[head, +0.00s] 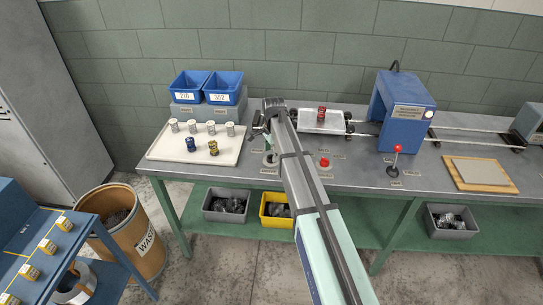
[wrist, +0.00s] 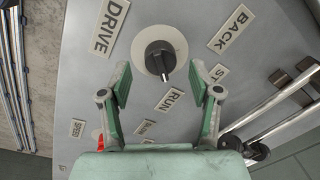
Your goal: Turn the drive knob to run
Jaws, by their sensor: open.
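The drive knob (wrist: 160,60) is black with a raised grip bar on a pale round plate, seen in the wrist view. Its bar points toward the bottom of the picture and slightly right, toward the RUN label (wrist: 170,99). The DRIVE label (wrist: 109,27) is at its upper left, the BACK label (wrist: 230,30) at its upper right, and a label starting "ST" (wrist: 217,73) at its right. My gripper (wrist: 160,77) is open, with one finger on each side of the knob's lower part and visible gaps. Whether the fingertips reach the knob's depth is unclear.
Steel rods (wrist: 285,112) lie at the right of the wrist view. In the head view, a red button (head: 323,162) and a red-balled lever (head: 396,153) stand right of my arm on the bench. A white tray (head: 168,152) with several spools and cans is at left.

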